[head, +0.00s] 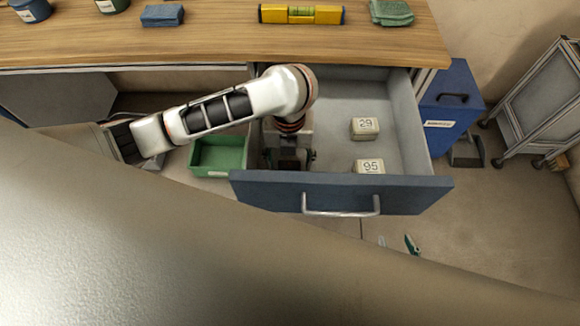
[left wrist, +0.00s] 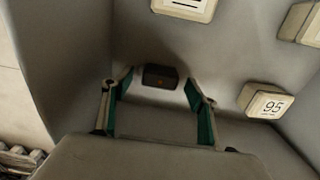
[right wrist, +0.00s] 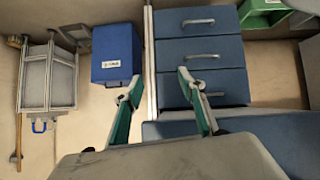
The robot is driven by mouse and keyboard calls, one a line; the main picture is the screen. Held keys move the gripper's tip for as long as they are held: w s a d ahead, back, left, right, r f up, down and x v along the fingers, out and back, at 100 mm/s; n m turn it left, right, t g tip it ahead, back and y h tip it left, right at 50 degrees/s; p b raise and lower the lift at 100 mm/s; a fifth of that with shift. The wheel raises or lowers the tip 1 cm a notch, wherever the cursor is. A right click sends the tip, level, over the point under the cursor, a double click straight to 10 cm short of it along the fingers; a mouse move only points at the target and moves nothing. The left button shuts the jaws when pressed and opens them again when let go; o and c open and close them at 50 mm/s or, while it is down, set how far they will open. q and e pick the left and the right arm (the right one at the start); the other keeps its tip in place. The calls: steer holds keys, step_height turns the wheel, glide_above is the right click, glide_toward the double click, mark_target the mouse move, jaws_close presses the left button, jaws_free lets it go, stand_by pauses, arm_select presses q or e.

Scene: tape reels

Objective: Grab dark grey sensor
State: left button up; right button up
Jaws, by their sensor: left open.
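My left gripper is open and empty, with green-padded fingers, and reaches down into the drawer's left part in the head view (head: 288,158). There the arm and gripper hide the sensor or make it hard to pick out. My right gripper (right wrist: 160,88) is open and empty, away from the drawer's inside.
Beige numbered blocks, 29 (head: 365,128) and 95 (head: 369,167), sit in the drawer's right part. The drawer walls stand close around my left gripper. A green bin (head: 219,155) is left of the drawer. A yellow level (head: 301,14) lies on the workbench (head: 215,35) above.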

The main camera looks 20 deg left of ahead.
arm_select(q)
steer(key=shift+s+f, duration=0.1)
steer(key=shift+f, duration=0.8)
steer(key=shift+f+b, duration=0.15)
steer(key=shift+b, duration=0.2)
steer(key=c, duration=1.1)
steer(key=shift+c, duration=0.5)
arm_select(e)
steer(key=shift+w+d+r, duration=0.2)
steer(key=shift+w+d, duration=0.1)
steer(key=shift+w, duration=0.45)
steer(key=shift+s, duration=0.1)
